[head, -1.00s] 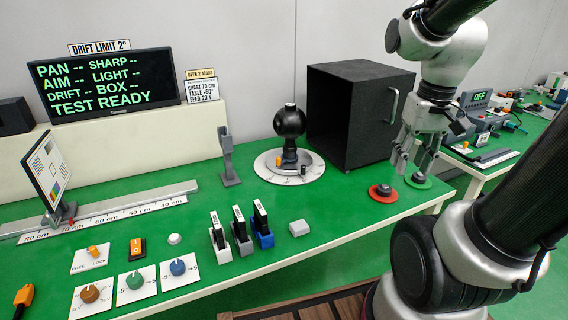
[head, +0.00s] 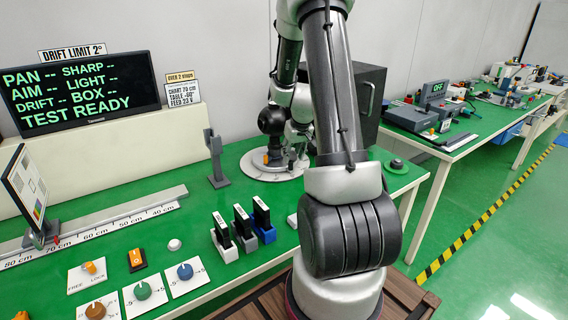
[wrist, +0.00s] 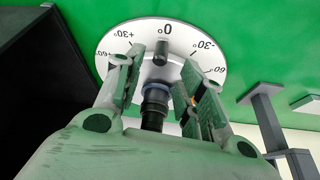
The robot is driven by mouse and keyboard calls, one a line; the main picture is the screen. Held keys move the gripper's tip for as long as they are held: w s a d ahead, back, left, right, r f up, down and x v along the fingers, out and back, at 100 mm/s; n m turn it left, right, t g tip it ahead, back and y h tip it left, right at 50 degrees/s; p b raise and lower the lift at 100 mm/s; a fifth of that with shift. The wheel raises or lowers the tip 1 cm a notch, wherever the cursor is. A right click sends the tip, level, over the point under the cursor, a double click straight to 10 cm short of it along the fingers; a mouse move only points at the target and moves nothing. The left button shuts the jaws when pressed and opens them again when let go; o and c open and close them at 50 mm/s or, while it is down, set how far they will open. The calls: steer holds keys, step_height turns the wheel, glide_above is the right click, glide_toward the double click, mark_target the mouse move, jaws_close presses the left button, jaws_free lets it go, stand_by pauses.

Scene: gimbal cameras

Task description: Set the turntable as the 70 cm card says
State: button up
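The turntable (head: 247,164) is a white disc on the green bench, carrying a black ball-shaped gimbal camera (head: 271,119). In the wrist view the turntable (wrist: 112,42) shows marks for 0°, ±30° and ±60°. A short dark peg (wrist: 161,52) stands near the 0° mark. My gripper (wrist: 162,72) is open above the disc, its fingers on either side of the dark post (wrist: 154,103) and just short of the peg; contact cannot be told. In the head view my gripper (head: 297,140) is partly hidden by my arm.
A black box (head: 371,85) stands close behind and right of the turntable. A grey stand (head: 215,160) is to its left. The chart (head: 27,185) is on the rail at the left. Several coloured holders, knobs and switches line the front. The monitor (head: 90,92) reads TEST READY.

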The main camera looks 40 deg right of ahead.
mark_target(291, 161)
steer(key=x, duration=0.5)
steer(key=shift+d+f, duration=0.1)
steer(key=shift+f, duration=0.25)
jaws_close()
